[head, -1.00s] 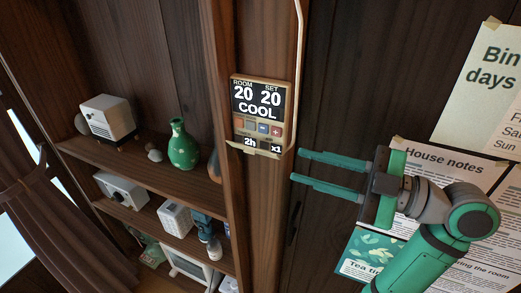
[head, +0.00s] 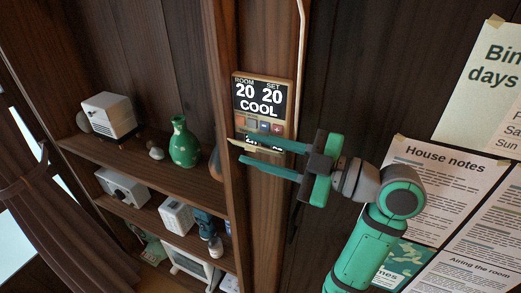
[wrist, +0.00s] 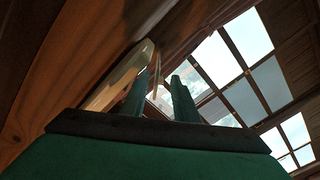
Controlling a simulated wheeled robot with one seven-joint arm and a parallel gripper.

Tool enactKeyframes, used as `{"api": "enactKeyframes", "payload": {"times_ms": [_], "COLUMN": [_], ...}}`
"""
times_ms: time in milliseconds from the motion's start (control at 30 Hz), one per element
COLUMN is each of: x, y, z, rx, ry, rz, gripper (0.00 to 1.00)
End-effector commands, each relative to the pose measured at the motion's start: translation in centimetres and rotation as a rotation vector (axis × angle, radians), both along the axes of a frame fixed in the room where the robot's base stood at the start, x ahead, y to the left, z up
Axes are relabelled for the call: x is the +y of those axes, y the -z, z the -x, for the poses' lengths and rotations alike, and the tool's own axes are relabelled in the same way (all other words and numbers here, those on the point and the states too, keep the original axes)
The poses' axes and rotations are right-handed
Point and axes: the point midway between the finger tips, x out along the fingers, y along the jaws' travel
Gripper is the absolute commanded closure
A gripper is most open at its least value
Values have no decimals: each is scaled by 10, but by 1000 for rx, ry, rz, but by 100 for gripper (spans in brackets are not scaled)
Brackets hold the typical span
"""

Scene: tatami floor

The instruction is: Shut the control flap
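The wall control panel (head: 262,92) has a tan frame and a dark display reading 20, 20 and COOL, with small buttons below. The tan control flap (head: 233,142) juts out at the panel's lower edge; my fingers hide most of it, leaving its left corner in sight. My gripper (head: 239,147) reaches in from the right across the lower part of the panel. Its two green fingers are apart, with the flap's corner showing between their tips. In the wrist view, the fingers (wrist: 163,78) also stand apart beside the panel's pale side (wrist: 115,78). Whether they touch the flap I cannot tell.
A wooden shelf at left holds a green vase (head: 184,143), a white box-like device (head: 108,115) and other items. A pale cable (head: 301,40) runs down beside the panel. Paper notices (head: 450,175) hang on the dark wall at right.

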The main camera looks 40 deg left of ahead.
Motion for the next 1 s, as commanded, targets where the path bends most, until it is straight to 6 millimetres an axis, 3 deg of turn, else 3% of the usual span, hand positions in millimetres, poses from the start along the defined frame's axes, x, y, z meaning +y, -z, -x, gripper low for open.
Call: {"api": "enactKeyframes", "payload": {"times_ms": [100, 200, 233, 433, 800, 1000], "x": [0, 0, 0, -1, -1, -1], "y": [0, 0, 0, 0, -6, -7], "z": [0, 0, 0, -1, -8, -9], "rx": [0, 0, 0, 13, 245, 268], "ry": [0, 0, 0, 2, 5, 3], "rz": [0, 0, 0, 4, 61, 66], "gripper": [73, 97, 100, 100, 100, 100]}}
